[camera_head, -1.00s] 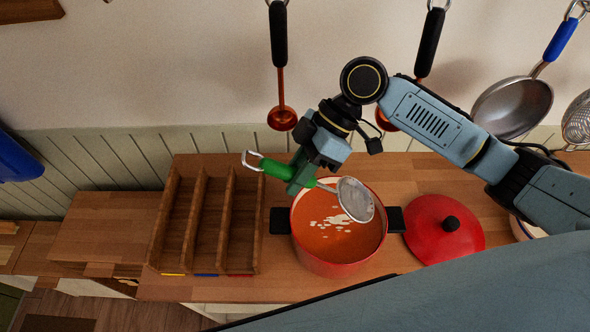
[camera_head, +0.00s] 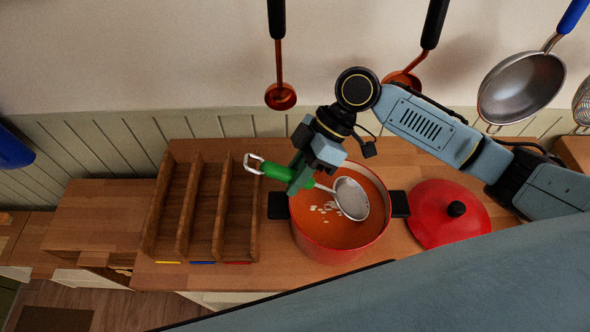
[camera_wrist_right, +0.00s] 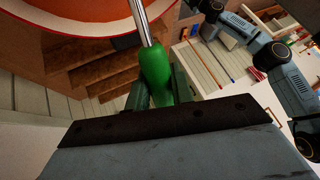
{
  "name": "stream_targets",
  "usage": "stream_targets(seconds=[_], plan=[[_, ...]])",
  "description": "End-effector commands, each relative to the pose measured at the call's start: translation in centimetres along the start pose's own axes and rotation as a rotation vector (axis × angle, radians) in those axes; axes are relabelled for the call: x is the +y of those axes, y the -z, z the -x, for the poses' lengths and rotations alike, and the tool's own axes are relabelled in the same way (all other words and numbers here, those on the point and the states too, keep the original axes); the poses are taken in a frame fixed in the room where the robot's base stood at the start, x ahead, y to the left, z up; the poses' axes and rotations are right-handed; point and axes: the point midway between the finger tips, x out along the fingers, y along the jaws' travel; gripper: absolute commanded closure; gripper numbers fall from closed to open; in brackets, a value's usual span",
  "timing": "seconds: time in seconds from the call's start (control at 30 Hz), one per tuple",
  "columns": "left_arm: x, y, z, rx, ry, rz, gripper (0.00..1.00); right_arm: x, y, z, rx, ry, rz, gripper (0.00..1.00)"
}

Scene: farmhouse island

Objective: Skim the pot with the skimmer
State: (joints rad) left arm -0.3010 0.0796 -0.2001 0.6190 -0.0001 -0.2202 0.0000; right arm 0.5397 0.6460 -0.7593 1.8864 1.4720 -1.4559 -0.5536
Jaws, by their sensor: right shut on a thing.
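The skimmer has a green handle (camera_head: 274,174) with a metal hook and a round metal head (camera_head: 351,198). My right gripper (camera_head: 298,180) is shut on its handle, also seen in the right wrist view (camera_wrist_right: 155,85). The skimmer's head is over the opening of the red pot (camera_head: 338,256), above or at the orange soup (camera_head: 365,225); its exact height is hard to tell. Pale flecks (camera_head: 325,208) of scum lie on the soup, left of the head. My left gripper is not in view.
A red lid (camera_head: 449,214) lies right of the pot. A wooden divided rack (camera_head: 222,248) with yellow, blue and red marks stands to the left. Ladles (camera_head: 280,95) and a strainer-like pan (camera_head: 520,92) hang on the wall behind.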

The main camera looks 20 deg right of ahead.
Motion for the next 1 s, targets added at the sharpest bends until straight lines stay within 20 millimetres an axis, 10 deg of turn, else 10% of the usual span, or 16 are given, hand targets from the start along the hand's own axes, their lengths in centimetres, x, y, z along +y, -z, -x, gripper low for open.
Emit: stream_targets(seconds=[1.0], plan=[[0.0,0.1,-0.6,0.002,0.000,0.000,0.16,-0.5,-2.4,-3.9,0.000,-0.002,0.000,1.00]])
